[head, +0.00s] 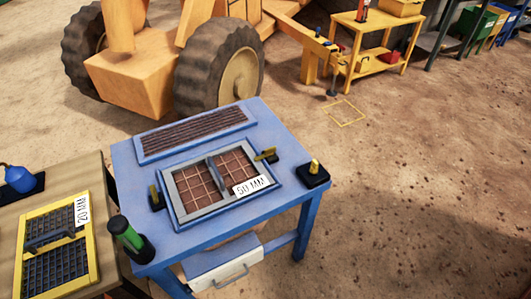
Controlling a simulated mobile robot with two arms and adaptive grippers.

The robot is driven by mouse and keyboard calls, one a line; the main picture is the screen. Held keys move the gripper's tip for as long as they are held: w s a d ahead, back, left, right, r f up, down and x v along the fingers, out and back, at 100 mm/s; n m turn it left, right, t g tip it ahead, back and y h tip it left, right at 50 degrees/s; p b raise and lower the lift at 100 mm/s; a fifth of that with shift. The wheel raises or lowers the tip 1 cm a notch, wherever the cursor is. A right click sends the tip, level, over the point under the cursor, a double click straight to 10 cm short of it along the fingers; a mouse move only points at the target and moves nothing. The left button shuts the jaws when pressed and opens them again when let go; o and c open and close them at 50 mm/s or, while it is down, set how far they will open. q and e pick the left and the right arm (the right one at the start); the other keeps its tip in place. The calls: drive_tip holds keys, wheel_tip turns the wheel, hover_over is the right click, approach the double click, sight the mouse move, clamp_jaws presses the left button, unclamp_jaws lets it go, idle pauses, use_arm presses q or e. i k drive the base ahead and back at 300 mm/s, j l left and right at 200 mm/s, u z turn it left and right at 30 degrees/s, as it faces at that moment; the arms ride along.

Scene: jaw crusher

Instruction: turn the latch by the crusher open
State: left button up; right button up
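A blue table (285,215) stands in the middle of the head view. A grey-framed screen (196,185) labelled "50 MM" (250,186) lies in its top. A yellow-handled latch (265,155) on a black base is at the screen's right edge, its handle lying roughly sideways. A second yellow-handled latch (154,197) is at the screen's left edge, its handle more upright in the picture. I cannot tell from this view whether either latch is open. Neither of my grippers is in view.
A black block with a yellow knob (314,172) sits at the table's right corner. A yellow "20 MM" screen (57,250) lies on a bench at left. A large wheeled orange machine (150,75) stands behind. Open ground lies right.

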sight(268, 152)
drive_tip(key=l+u, duration=0.45)
drive_tip(key=k+l+u, duration=0.2)
drive_tip(key=u, duration=0.3)
drive_tip(key=k+l+u, duration=0.2)
drive_tip(key=l+u, duration=0.25)
